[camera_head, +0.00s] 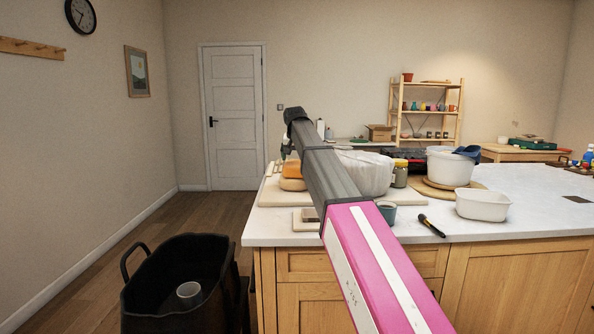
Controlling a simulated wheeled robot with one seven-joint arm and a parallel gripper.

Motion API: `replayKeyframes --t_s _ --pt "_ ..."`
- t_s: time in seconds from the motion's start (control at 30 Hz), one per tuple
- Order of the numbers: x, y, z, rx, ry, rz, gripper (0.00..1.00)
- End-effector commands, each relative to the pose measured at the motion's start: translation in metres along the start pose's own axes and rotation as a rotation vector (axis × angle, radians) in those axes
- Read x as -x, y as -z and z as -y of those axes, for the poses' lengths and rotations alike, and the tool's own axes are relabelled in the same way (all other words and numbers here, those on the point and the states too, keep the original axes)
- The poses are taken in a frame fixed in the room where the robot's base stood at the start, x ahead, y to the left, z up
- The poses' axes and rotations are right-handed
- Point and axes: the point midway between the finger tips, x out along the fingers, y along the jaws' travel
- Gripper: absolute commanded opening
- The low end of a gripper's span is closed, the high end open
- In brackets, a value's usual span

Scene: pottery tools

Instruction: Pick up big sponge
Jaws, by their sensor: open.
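An orange block (293,171), which looks like a sponge, rests on a rounded tan piece (292,185) near the left end of the white counter. Which of these is the big sponge I cannot tell for sure. My gripper (287,151) is at the far end of my dark arm, just above and slightly left of the orange block, and is open. It is small and partly hidden behind the wrist, so I cannot tell whether it touches anything. My arm also hides part of the right side of these pieces.
A white bag-like bundle (362,174), a jar (399,174), a white bucket (450,168), a white tub (483,205), a teal cup (387,212) and a brush (431,225) stand or lie on the counter (540,215). A black bin (180,310) stands at the lower left.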

Motion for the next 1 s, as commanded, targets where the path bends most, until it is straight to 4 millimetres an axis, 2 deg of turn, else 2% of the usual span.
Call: replayKeyframes --t_s 0.17,0.47,0.7,0.73,0.8,1.0 --pt "-0.011 -0.001 0.001 0.000 0.000 0.001 1.00" --pt "-0.050 -0.002 0.002 0.000 0.000 0.001 1.00" --pt "-0.053 -0.002 0.002 0.000 0.001 -0.001 1.00" --pt "-0.053 -0.002 0.002 0.000 0.001 0.000 0.97" --pt "-0.053 -0.002 0.002 0.000 0.001 0.000 0.76" --pt "-0.053 -0.002 0.002 0.000 0.000 0.000 0.76"
